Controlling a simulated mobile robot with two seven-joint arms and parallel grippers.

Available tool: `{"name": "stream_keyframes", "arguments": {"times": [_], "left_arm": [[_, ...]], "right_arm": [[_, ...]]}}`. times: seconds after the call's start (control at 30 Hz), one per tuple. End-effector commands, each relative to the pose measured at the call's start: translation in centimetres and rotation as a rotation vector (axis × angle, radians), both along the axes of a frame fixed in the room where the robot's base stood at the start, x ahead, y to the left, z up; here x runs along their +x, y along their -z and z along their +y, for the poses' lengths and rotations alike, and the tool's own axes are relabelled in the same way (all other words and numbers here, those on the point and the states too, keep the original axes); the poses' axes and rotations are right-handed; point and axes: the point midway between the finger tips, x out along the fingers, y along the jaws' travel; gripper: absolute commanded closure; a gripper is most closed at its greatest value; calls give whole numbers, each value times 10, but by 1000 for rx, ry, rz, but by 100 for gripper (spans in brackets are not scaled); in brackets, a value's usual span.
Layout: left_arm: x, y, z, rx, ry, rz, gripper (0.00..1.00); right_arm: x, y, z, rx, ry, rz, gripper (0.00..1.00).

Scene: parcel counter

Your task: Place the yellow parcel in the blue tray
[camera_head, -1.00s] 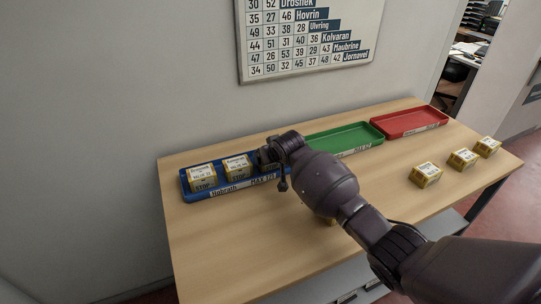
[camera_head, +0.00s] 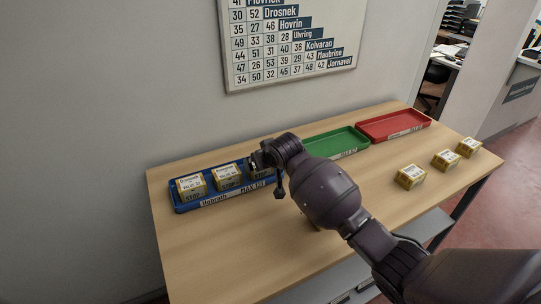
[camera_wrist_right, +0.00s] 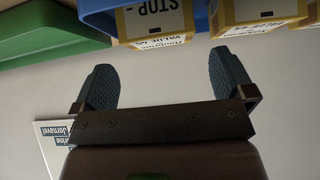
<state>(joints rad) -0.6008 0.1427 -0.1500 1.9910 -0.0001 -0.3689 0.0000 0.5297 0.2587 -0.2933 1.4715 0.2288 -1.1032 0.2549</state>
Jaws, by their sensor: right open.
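The blue tray (camera_head: 186,207) lies at the left of the counter. Yellow parcels stand in it: one at the left end (camera_head: 191,187), one in the middle (camera_head: 227,177), and one at the right end (camera_head: 261,171), partly hidden by my right gripper (camera_head: 258,160). In the wrist view my right gripper (camera_wrist_right: 164,62) is open, with nothing between its fingers. A yellow parcel (camera_wrist_right: 155,22) in the blue tray (camera_wrist_right: 202,18) sits just beyond the fingertips, with a gap. My left gripper is not in view.
A green tray (camera_head: 345,148) and a red tray (camera_head: 395,125) stand to the right of the blue one. Three yellow parcels (camera_head: 410,177) (camera_head: 445,160) (camera_head: 468,147) stand on the counter's right side. The front left of the counter (camera_head: 215,245) is clear. A wall carries a number chart (camera_head: 290,45).

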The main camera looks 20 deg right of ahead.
Motion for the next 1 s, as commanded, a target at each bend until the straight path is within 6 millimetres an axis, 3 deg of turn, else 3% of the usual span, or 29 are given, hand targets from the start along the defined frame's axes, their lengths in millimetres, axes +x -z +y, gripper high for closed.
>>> {"name": "stream_keyframes", "arguments": {"times": [0.4, 1.0], "left_arm": [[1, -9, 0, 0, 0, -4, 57], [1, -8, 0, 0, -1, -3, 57]], "right_arm": [[-37, -37, -7, -1, -1, 0, 0], [-40, -40, -8, -1, -1, 1, 0]]}}
